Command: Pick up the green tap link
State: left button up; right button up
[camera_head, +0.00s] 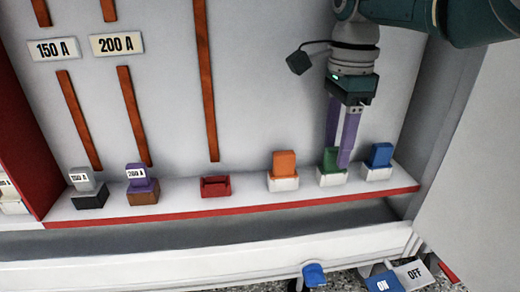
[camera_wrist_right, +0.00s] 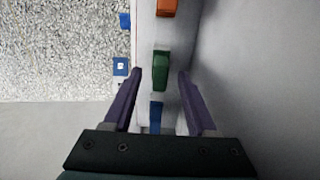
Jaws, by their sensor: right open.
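The green tap link (camera_head: 328,158) sits upright in a white holder (camera_head: 332,177) on the shelf, between the orange and blue links. My right gripper (camera_head: 343,160) comes down from above, its purple fingers at the green link and partly covering it in the head view. In the right wrist view the gripper (camera_wrist_right: 159,75) is open, and the green link (camera_wrist_right: 161,70) shows between and just beyond the fingertips. I cannot tell if a finger touches it. My left gripper is not in view.
An orange link (camera_head: 284,163) stands left of the green one and a blue link (camera_head: 380,155) close on its right. A red empty-looking holder (camera_head: 216,187) and blocks labelled 200 A (camera_head: 140,178) and 150 A (camera_head: 81,179) are farther left. ON/OFF pedals (camera_head: 410,270) lie below.

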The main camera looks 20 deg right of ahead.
jog(key=shift+f, duration=0.2)
jog(key=shift+c, duration=0.4)
grip_shut()
dwell(0.9)
